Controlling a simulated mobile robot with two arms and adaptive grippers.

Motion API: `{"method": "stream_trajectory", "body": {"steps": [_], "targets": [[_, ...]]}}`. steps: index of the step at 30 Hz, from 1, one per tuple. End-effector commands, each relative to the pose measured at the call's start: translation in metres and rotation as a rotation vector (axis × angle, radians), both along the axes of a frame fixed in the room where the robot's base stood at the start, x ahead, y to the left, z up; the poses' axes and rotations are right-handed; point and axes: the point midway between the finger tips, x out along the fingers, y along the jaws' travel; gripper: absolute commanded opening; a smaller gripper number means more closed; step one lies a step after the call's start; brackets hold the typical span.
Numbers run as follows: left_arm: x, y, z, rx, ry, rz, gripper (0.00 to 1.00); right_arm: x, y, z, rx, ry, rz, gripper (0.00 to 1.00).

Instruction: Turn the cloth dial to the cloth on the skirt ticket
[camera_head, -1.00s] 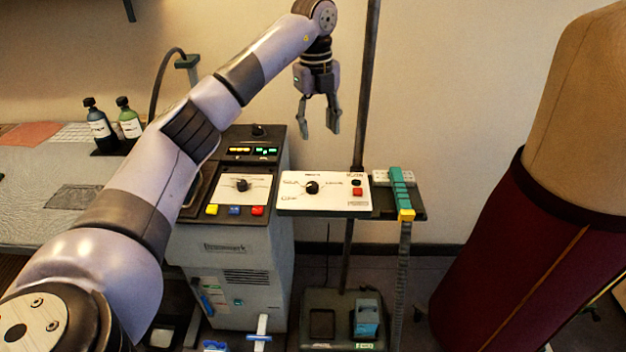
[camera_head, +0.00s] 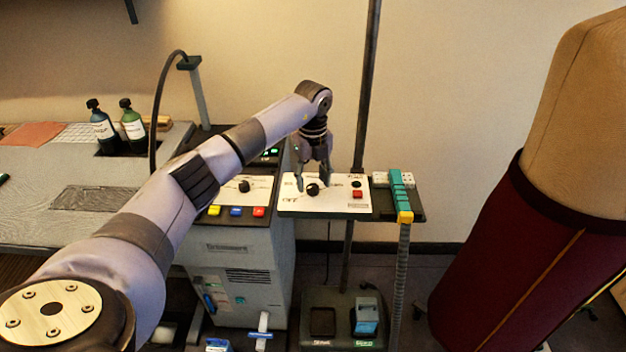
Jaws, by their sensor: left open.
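The white dial panel (camera_head: 338,206) stands on a pole in the middle, with a round black knob (camera_head: 312,190) and printed labels around it, too small to read for sure. My left gripper (camera_head: 313,186) points down over this panel, open, with its fingers on either side of the knob; I cannot tell whether they touch it. The gripper hides some of the labels. A second black dial (camera_head: 244,186) sits on the grey machine to the left. A dark red skirt (camera_head: 500,250) is on the dress form at right; I see no readable ticket. My right gripper is out of view.
Yellow, blue and red buttons (camera_head: 236,211) line the grey machine's front. A red button (camera_head: 357,194) is on the white panel. A teal bar with a yellow end (camera_head: 401,195) lies right of it. Two bottles (camera_head: 118,126) stand on the left table.

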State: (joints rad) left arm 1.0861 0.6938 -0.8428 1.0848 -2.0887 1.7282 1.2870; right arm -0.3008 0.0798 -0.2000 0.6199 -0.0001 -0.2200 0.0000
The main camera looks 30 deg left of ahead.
Motion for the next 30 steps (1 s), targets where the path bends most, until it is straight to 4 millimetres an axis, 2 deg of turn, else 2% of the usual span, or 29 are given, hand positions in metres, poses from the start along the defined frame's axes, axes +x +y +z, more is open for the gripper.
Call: {"method": "stream_trajectory", "body": {"steps": [6,14,30], "targets": [[0.000,0.000,-0.014,0.001,0.000,0.000,0.48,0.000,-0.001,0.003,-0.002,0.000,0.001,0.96],[0.000,0.000,-0.014,0.001,0.000,-0.001,0.47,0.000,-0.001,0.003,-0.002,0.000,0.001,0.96],[0.000,0.000,-0.014,0.001,0.000,0.000,0.11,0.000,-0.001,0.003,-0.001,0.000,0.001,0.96]]}}
